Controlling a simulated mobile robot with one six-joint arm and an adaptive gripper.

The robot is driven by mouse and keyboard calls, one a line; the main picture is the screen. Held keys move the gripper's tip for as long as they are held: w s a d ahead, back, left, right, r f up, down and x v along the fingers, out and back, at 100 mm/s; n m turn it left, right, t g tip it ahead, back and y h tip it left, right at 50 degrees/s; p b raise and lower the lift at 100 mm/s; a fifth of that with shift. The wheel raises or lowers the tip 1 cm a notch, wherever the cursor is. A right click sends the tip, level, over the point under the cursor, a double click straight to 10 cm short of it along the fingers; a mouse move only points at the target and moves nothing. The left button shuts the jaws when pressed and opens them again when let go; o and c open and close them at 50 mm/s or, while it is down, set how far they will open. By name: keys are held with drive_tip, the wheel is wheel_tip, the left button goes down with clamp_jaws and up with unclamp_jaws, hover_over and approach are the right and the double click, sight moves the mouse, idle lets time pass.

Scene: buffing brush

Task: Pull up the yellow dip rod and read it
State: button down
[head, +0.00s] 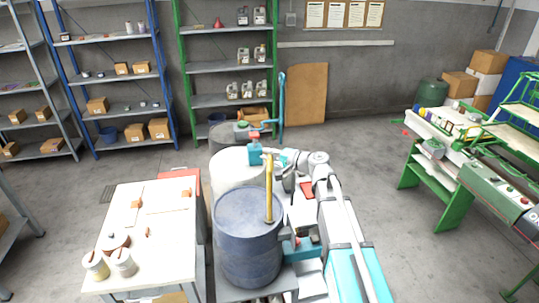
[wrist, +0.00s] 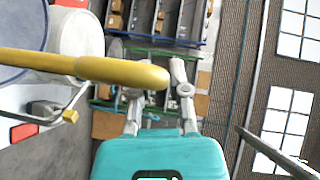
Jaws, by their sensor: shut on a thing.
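The yellow dip rod (head: 268,190) stands nearly upright at the right side of the blue drum's lid (head: 240,204). Its upper end is well above the lid; its lower end meets the lid near the right rim. In the wrist view the rod (wrist: 80,65) lies across from the left, its rounded tip near the middle. My gripper (head: 271,157) is at the rod's upper end, shut on it. In the wrist view its fingers (wrist: 158,80) flank the rod's end, and the rod hides part of the left finger. I make out no markings on the rod.
A white table (head: 150,228) with several small pots is at the left. A green workbench (head: 440,165) is at the right. Open floor lies between drums and shelves.

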drive_tip(key=shift+r+p, duration=1.15)
drive_tip(key=c, duration=0.6)
unclamp_jaws()
drive_tip(key=shift+f, duration=0.2)
